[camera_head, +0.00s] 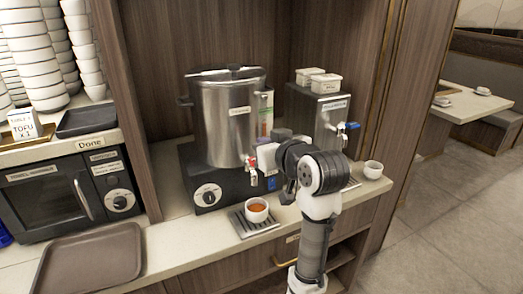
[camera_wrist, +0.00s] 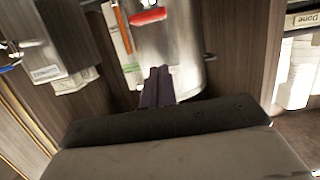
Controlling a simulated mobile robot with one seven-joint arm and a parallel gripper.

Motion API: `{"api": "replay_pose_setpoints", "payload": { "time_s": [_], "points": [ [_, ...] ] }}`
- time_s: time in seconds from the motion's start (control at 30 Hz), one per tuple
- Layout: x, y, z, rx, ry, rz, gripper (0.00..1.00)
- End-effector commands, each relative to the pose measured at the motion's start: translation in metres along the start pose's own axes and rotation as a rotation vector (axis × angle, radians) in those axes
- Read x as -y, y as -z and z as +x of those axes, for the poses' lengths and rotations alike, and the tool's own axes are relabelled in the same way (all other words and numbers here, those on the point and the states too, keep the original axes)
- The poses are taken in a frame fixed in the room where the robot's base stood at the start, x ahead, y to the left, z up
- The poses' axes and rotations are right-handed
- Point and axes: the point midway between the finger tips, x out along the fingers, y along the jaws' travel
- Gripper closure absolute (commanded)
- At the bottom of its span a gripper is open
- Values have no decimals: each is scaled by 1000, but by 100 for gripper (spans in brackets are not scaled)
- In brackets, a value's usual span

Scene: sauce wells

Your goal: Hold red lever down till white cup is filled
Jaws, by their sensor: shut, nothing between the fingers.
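The red lever (camera_head: 251,161) is on the tap of the steel urn (camera_head: 226,125); it also shows in the wrist view (camera_wrist: 148,17). The white cup (camera_head: 257,212) stands upright on the drip tray below that tap, with reddish-brown liquid in it. Its exact level and any stream are too small to tell. My gripper (camera_wrist: 157,82) is shut and empty. Its fingertips are close to the urn's tap, and the red lever appears just beyond them in the wrist view. Whether they touch it I cannot tell. The cup is outside the wrist view.
A second steel dispenser with a blue lever (camera_head: 348,126) stands to the right, partly behind my arm. Another white cup (camera_head: 373,169) is at the counter's right end. A microwave (camera_head: 68,190), a brown tray (camera_head: 88,259) and stacked bowls (camera_head: 32,55) are on the left.

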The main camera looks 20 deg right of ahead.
Motion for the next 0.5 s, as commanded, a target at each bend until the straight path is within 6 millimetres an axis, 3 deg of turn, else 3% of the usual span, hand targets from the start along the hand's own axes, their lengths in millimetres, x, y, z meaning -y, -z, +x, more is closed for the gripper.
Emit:
{"api": "replay_pose_setpoints", "payload": {
  "time_s": [0.1,0.3,0.5],
  "points": [
    [1,3,26,4,3,2,100],
    [0,-24,29,2,0,2,100],
    [0,-36,32,0,0,1,100]
  ]
}}
